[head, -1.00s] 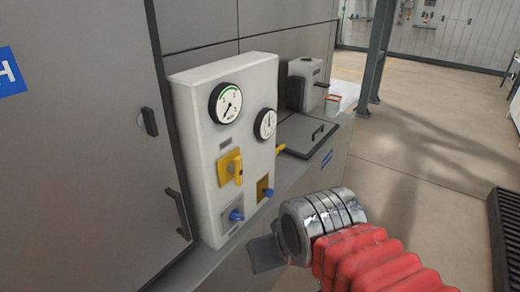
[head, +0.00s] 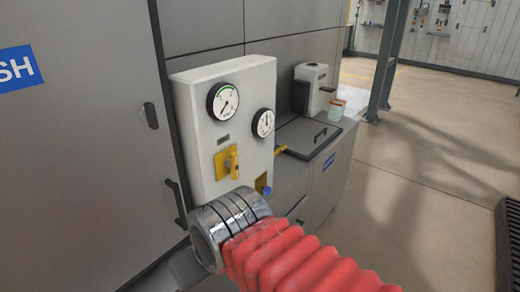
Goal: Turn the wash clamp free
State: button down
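A pale control box (head: 195,135) on the grey cabinet carries two round gauges and yellow-backed fittings. A yellow upright handle on a yellow plate (head: 227,164) is at the middle of its face. A blue knob on a second yellow plate (head: 264,188) is lower right. No label shows which fitting is the wash clamp. My gripper (head: 182,272) is below the box, behind my arm's metal wrist and red sleeve. Only a dark grey part of it shows, so its opening and anything in it are hidden. The wrist covers the box's lower front.
A tall grey door (head: 80,130) with a dark handle stands at left, with a blue sign. A hinged lid (head: 307,138) lies on the low cabinet right of the box, beside a small white container (head: 337,108). Open floor and a grey post (head: 385,60) are at right.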

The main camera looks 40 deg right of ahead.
aim_at(277, 151)
jog(key=u, duration=0.85)
jog(key=k, duration=1.1)
jog(key=z, duration=1.55)
jog(key=i, duration=0.6)
jog(key=z, duration=0.05)
